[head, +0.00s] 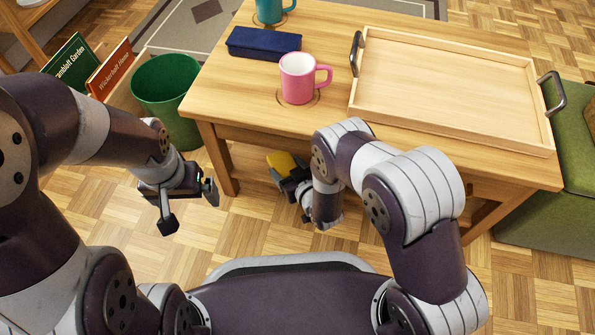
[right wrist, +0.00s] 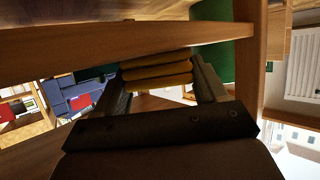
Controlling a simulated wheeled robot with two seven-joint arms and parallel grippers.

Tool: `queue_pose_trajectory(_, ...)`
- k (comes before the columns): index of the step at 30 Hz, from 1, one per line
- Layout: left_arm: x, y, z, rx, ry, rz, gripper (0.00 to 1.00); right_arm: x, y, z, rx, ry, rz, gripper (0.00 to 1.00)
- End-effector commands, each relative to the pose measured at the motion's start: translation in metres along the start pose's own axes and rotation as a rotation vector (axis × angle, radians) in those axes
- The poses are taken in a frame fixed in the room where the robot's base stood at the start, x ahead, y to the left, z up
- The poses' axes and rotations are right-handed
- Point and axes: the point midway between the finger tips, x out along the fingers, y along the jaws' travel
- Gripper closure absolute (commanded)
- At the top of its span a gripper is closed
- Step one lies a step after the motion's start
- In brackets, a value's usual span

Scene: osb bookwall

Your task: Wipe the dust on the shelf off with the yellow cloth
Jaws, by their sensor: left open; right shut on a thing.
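The yellow cloth (head: 280,163) is at the front edge of the wooden table, under its top. My right gripper (head: 286,172) is shut on it. In the right wrist view the cloth (right wrist: 157,76) shows as folded layers between the two fingers. A wooden board (right wrist: 90,45) of the table crosses close by in that view; I cannot tell if it is the shelf. The tabletop hides most of the space below, and I see no dust in either view. My left gripper (head: 190,207) is open and empty, left of the table above the floor.
On the tabletop (head: 225,88) are a pink mug (head: 298,78), a dark blue case (head: 263,43), a teal mug (head: 270,10) and a wooden tray (head: 440,90). A green bin (head: 165,88) and a box with books (head: 110,70) stand left. A green seat (head: 550,215) stands right.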

Motion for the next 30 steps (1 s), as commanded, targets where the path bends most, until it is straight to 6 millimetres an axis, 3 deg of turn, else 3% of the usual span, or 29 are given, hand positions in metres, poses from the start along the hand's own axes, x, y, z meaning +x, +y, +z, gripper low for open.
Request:
queue_pose_trajectory(11, -0.003, 0.000, 0.000, 0.000, 0.000, 0.000, 0.00, -0.001, -0.002, -0.001, 0.000, -0.007, -0.002, 0.63)
queue_pose_trajectory(24, -0.057, 0.000, -0.007, 0.000, 0.000, 0.000, 0.00, -0.022, -0.002, -0.056, 0.000, -0.004, -0.001, 0.63)
queue_pose_trajectory(30, -0.056, 0.000, -0.007, 0.000, 0.000, 0.000, 0.00, -0.022, -0.002, -0.055, 0.000, -0.004, -0.001, 0.63)
